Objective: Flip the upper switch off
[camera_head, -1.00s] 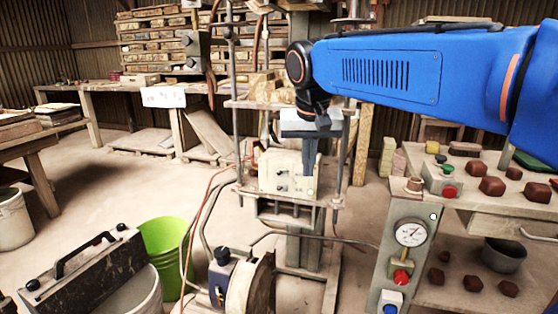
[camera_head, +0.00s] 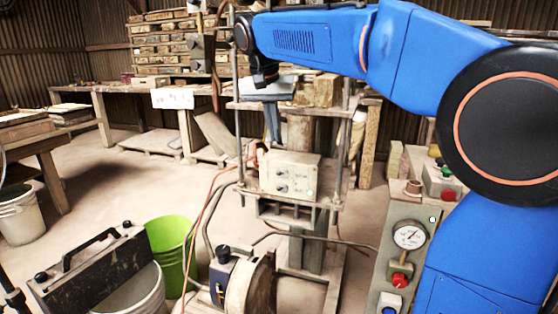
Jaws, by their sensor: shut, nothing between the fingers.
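A pale control box (camera_head: 303,164) sits on the press, in the middle of the head view. Two small dark switches are on its front, one above the other: the upper switch (camera_head: 282,174) and the lower switch (camera_head: 282,188). They are too small to tell which way each is set. My gripper (camera_head: 274,138) points down with its fingers shut and empty. Its tips show just above the upper left part of the box, apart from the switches in the picture. How far they are from the box in depth I cannot tell.
Upright press rods (camera_head: 344,150) stand beside the box. Red and dark hoses (camera_head: 205,215) hang at its left. A gauge panel (camera_head: 403,262) stands at the right, and a green bucket (camera_head: 172,245) at the lower left. Another grey box (camera_head: 201,50) hangs at the upper left.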

